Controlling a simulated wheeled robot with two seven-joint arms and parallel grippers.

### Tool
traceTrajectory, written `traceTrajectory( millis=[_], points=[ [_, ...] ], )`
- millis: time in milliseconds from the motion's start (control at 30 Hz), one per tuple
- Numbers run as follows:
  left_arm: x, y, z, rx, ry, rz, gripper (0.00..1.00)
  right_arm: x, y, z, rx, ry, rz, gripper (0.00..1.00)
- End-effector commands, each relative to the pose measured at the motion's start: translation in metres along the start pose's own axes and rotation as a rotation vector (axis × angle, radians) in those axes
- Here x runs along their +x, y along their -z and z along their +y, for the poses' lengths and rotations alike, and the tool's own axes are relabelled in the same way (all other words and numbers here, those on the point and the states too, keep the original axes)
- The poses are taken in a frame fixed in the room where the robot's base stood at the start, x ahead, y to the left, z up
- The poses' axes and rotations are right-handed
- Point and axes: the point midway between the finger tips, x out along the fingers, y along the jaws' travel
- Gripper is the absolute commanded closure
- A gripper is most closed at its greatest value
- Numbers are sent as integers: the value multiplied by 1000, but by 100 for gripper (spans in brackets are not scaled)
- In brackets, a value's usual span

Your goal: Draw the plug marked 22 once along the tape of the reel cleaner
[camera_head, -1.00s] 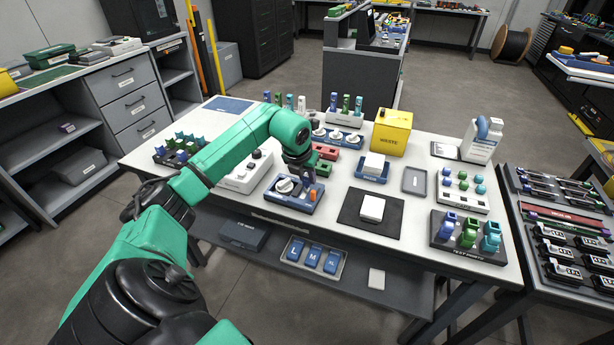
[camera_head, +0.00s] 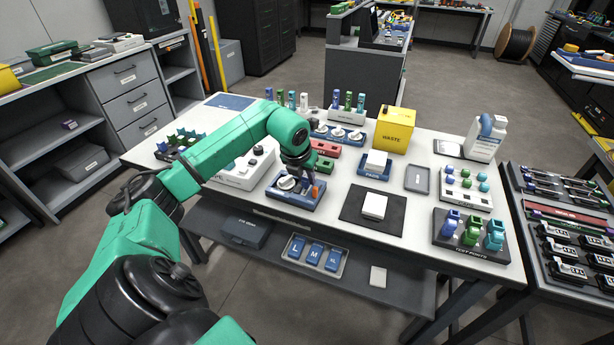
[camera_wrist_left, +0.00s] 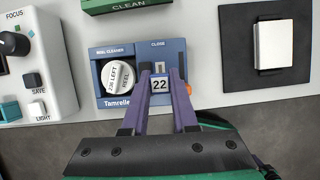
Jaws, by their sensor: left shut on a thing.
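The reel cleaner (camera_head: 288,201) is a blue unit on the white bench with a white round reel knob (camera_wrist_left: 118,77) and an orange lever (camera_head: 315,190). The lever also shows at its right edge in the left wrist view (camera_wrist_left: 188,90). My left gripper (camera_wrist_left: 161,82) has purple fingers shut on the plug marked 22 (camera_wrist_left: 160,86). The plug sits over the slot side of the cleaner, right of the reel knob, under the word CLOSE. The fingers and plug hide part of the tape window, and I cannot tell if the plug touches the tape. My right gripper is out of view.
A white device with buttons (camera_wrist_left: 34,66) stands left of the cleaner. A green CLEAN block (camera_wrist_left: 128,4) is behind it. A dark mat (camera_head: 354,206) with a white pad lies to the right. A yellow WASTE box (camera_head: 394,128) stands farther back.

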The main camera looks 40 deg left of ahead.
Motion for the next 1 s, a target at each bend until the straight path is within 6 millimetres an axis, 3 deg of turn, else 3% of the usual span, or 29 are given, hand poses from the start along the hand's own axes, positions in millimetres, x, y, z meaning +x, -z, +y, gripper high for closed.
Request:
traceTrajectory(
  millis=[600,1000],
  points=[
    [-4,14,0,2,-1,4,100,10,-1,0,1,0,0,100],
    [-12,11,-1,1,0,1,100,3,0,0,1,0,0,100]
  ],
)
